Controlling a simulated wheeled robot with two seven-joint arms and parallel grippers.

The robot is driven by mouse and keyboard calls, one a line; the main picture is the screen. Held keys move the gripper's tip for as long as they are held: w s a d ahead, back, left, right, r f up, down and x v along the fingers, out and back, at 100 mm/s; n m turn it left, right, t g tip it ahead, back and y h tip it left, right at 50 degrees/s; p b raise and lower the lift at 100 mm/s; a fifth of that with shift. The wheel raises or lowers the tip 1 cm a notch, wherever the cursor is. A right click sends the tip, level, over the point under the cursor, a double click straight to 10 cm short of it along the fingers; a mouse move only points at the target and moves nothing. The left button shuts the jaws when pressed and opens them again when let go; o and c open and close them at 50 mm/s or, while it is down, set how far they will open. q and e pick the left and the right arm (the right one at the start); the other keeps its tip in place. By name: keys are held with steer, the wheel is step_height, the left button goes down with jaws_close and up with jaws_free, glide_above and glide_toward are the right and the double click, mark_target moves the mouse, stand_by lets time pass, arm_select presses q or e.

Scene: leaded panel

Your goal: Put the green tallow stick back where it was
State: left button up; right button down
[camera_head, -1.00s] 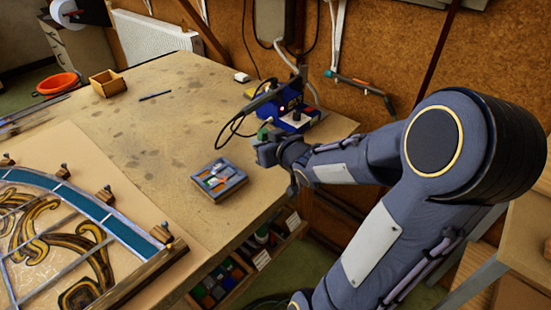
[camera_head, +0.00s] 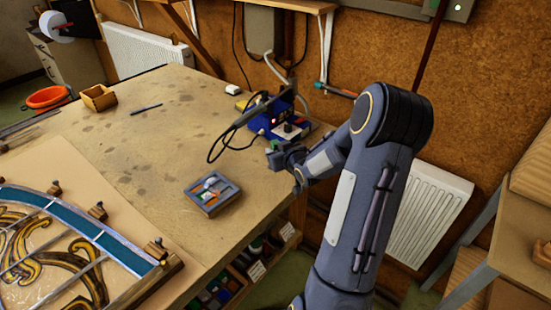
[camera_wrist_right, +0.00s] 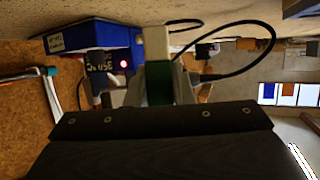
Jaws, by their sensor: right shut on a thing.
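The tallow stick shows in the right wrist view as a green block with a cream end (camera_wrist_right: 158,85). My right gripper (camera_head: 273,156) is shut on it, above the right side of the bench in the head view. In that view the stick is a tiny green spot, mostly hidden by the fingers. A small grey tray (camera_head: 211,208) with compartments lies to the left of and nearer than the gripper, apart from it. It holds several small items, one white, one orange and one green. My left gripper is not in view.
A blue soldering station (camera_head: 287,123) with a looping black cable stands just behind the gripper. A leaded glass panel (camera_head: 105,240) lies at front left. A wooden box (camera_head: 98,99) and a dark pen-like rod (camera_head: 146,109) lie farther back. The bench middle is clear.

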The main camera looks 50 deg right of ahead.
steer(key=shift+w+d+f, duration=0.15)
steer(key=shift+f, duration=0.15)
step_height(320, 180, down, 3)
steer(key=shift+w+d+p, duration=0.1)
steer(key=shift+p, duration=0.4)
steer(key=shift+f+b, duration=0.3)
steer(key=shift+b, duration=0.05)
steer(key=c, duration=1.3)
jaws_free()
steer(key=shift+r, duration=0.1)
steer(key=shift+o, duration=0.2)
